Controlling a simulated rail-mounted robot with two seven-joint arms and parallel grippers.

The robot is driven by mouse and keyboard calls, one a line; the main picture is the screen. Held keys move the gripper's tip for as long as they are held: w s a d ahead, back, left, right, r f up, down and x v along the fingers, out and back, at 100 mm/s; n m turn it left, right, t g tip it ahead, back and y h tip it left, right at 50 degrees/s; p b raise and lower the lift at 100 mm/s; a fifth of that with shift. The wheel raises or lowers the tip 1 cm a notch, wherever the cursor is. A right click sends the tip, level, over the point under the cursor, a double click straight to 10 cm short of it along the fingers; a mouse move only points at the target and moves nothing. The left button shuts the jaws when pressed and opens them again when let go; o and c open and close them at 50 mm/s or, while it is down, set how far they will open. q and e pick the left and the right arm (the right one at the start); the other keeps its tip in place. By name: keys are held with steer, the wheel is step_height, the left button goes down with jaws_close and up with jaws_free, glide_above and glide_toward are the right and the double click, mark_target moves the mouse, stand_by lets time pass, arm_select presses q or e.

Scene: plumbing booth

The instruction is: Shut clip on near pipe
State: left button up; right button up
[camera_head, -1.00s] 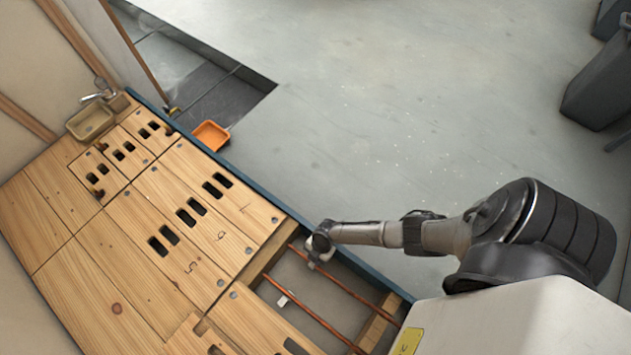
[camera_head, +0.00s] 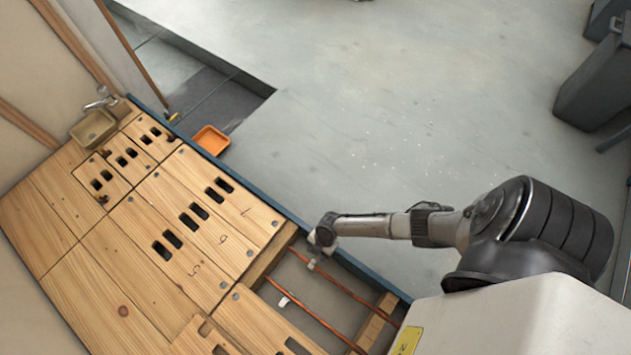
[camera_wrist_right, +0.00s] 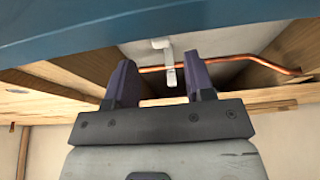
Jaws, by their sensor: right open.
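Two copper pipes run through an open bay in the wooden floor. The pipe by the blue edge (camera_head: 350,291) has a white clip (camera_head: 312,265) at its upper end. The other pipe (camera_head: 322,323) carries another white clip (camera_head: 284,301). My right gripper (camera_head: 318,249) is beside the first clip at the bay's edge. In the right wrist view, my right gripper (camera_wrist_right: 160,84) is open and empty. A white clip (camera_wrist_right: 167,62) with a hanging strap shows beyond and between its fingers, by a copper pipe (camera_wrist_right: 225,61). The strap looks open. My left gripper is out of view.
A blue edge beam (camera_head: 255,199) borders the floor; it crosses the top of the wrist view (camera_wrist_right: 60,35). Wooden panels with slots (camera_head: 180,220) cover the left. An orange tray (camera_head: 211,140) lies beyond the beam.

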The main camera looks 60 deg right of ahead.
steer(key=p+v, duration=0.3)
steer(key=v, duration=0.5)
steer(key=shift+p, duration=0.3)
steer(key=shift+f, duration=0.1)
